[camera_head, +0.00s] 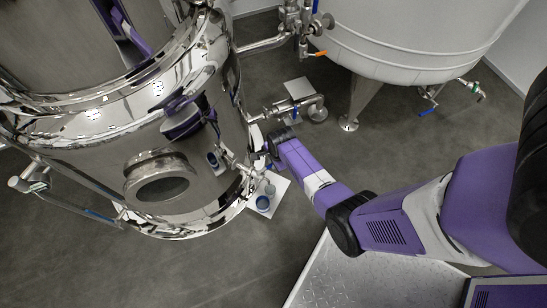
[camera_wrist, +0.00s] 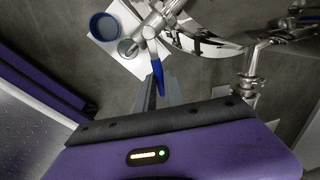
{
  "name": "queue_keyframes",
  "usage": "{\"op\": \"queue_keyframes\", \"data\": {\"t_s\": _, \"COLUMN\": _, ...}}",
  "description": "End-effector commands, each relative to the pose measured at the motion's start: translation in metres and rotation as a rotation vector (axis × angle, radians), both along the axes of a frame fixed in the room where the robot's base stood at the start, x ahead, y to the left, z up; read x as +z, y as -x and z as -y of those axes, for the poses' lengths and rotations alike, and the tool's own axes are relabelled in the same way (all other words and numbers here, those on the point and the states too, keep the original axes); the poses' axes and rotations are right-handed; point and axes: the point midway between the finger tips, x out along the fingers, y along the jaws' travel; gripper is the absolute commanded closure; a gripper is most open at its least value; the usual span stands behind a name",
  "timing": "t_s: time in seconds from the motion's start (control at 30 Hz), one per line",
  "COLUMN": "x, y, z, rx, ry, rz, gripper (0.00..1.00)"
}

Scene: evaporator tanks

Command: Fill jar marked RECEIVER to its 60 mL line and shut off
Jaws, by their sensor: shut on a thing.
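A jar with a blue rim (camera_head: 263,203) stands on a white sheet (camera_head: 280,187) on the floor beside the polished tank. The jar also shows at the upper left of the wrist view (camera_wrist: 103,27); its marking, its lines and its liquid level cannot be read. A metal drain valve (camera_head: 233,163) comes off the tank's lower side, and its spout (camera_wrist: 127,47) appears beside the jar in the wrist view. My gripper (camera_wrist: 158,92) is shut on the valve's blue lever (camera_wrist: 157,73). No stream is clearly visible. In the head view my gripper (camera_head: 266,155) partly hides the lever.
The polished tank (camera_head: 100,175) fills the left. A white tank (camera_head: 400,40) on legs stands at upper right, with an orange-handled valve (camera_head: 318,53) and a blue-handled outlet (camera_head: 428,110). Pipework (camera_head: 295,105) lies just beyond my gripper. Floor at lower left is clear.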

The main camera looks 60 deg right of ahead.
Motion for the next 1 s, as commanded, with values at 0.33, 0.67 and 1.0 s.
{"op": "queue_keyframes", "data": {"t_s": 0.33, "x": -0.001, "y": 0.001, "z": 0.000, "rx": 0.001, "ry": 0.000, "rz": -0.001, "gripper": 0.65}}
{"op": "queue_keyframes", "data": {"t_s": 0.67, "x": 0.009, "y": 0.001, "z": 0.000, "rx": 0.002, "ry": 0.002, "rz": 0.001, "gripper": 0.65}}
{"op": "queue_keyframes", "data": {"t_s": 1.0, "x": 0.061, "y": 0.011, "z": -0.005, "rx": 0.002, "ry": 0.002, "rz": 0.001, "gripper": 0.65}}
